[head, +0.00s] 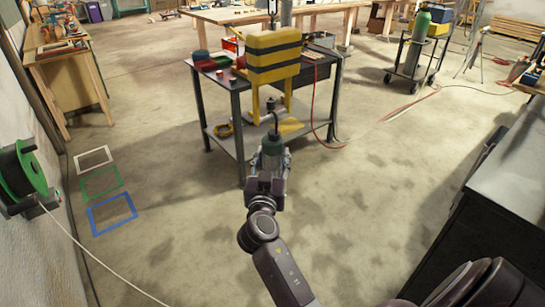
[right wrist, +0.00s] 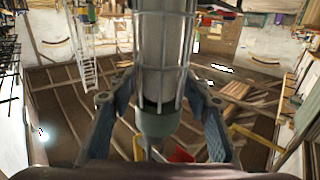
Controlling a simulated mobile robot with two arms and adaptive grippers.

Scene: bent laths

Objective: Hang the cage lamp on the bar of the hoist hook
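The cage lamp (head: 272,144) is upright in my right gripper (head: 268,166), with its green cap and dark hook on top. In the right wrist view its wire cage and clear tube (right wrist: 162,55) stand between the two fingers of the gripper (right wrist: 158,112), with a green collar near them. The hoist hook (head: 273,58) is a yellow block with black bands and two yellow legs, hanging from above. Its grey bar (head: 266,118) shows between the leg ends, close to the lamp's hook. I cannot tell whether they touch. My left gripper is out of view.
A dark two-level bench (head: 239,125) with bins stands behind the hoist hook. A green cable reel (head: 22,172) is on the left wall, above coloured floor frames (head: 111,213). A dark cabinet (head: 505,185) stands at the right. The floor between is clear.

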